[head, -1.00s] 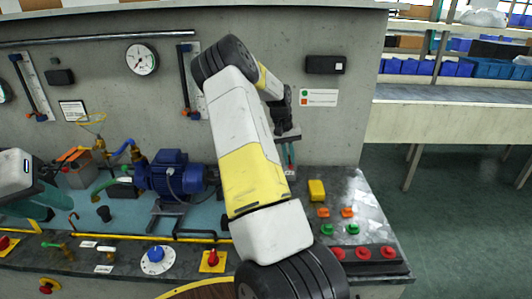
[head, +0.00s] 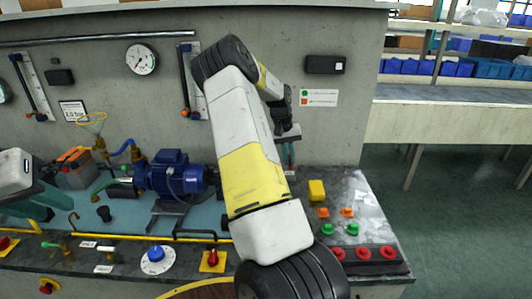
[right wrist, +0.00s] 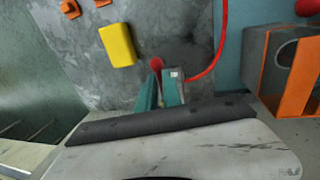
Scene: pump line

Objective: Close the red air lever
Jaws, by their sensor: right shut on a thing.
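The red air lever (right wrist: 157,63) shows in the right wrist view as a small red end at my right fingertips. The rest of it is hidden by the fingers. My right gripper (right wrist: 160,84) is shut on it, with its teal fingers close together. In the head view my right arm crosses the middle of the bench and hides most of the gripper and the lever. My left gripper (head: 30,195) is at the far left edge, partly cut off, and its jaw opening cannot be made out.
A yellow block (head: 317,190) stands on the bench near orange, green and red buttons; it also shows in the right wrist view (right wrist: 118,45). A red hose (right wrist: 219,50) curves close by my right fingers. A blue pump motor (head: 170,175) stands left of my arm.

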